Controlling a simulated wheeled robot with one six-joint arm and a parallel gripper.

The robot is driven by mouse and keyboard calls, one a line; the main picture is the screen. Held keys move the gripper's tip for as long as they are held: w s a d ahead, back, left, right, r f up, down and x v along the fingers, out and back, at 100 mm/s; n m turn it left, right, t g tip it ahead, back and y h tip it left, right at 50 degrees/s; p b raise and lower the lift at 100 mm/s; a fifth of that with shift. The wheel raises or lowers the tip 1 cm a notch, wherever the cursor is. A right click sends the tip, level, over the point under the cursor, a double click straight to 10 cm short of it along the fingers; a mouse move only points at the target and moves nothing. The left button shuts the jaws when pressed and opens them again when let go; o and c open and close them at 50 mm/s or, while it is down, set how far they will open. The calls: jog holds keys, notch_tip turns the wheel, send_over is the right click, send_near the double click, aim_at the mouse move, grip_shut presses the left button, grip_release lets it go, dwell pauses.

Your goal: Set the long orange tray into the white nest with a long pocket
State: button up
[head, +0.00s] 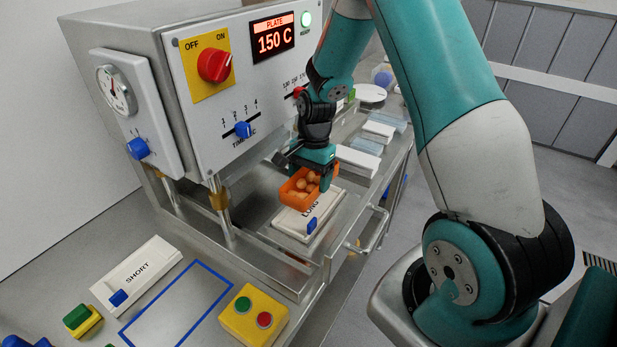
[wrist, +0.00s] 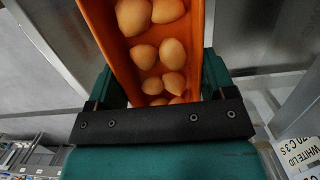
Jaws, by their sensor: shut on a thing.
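The long orange tray (head: 289,196) holds several round brown pasta pieces. My gripper (head: 318,180) is shut on it, with the jaws across its width. In the wrist view the tray (wrist: 112,50) runs up out of the frame between the gripper's two green fingers (wrist: 160,80). The white nest marked LONG (head: 291,221) lies directly under and in front of the tray, on the metal drawer of the machine. Its pocket is mostly hidden by the tray and my gripper. I cannot tell whether the tray touches the nest.
The machine (head: 240,85) with its control panel stands close behind the nest, with metal posts at the left. A white nest marked SHORT (head: 137,274) and a yellow button box (head: 253,314) are at the front left. White and blue blocks (head: 357,160) lie behind.

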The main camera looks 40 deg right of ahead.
jog(key=shift+f+b, duration=1.4)
jog(key=shift+f, duration=0.85)
jog(key=shift+f, duration=0.45)
jog(key=shift+f+b, duration=0.45)
jog(key=shift+f, duration=0.4)
jog(key=o, duration=1)
jog(key=r+b, duration=0.1)
jog(key=r, duration=0.4)
jog(key=d+r+b, duration=0.1)
jog(key=r, duration=0.5)
jog(key=d+r+b, duration=0.1)
jog(key=r, duration=0.5)
jog(key=shift+w+d+r, duration=0.15)
jog(key=shift+w+d, duration=0.05)
jog(key=shift+w, duration=0.2)
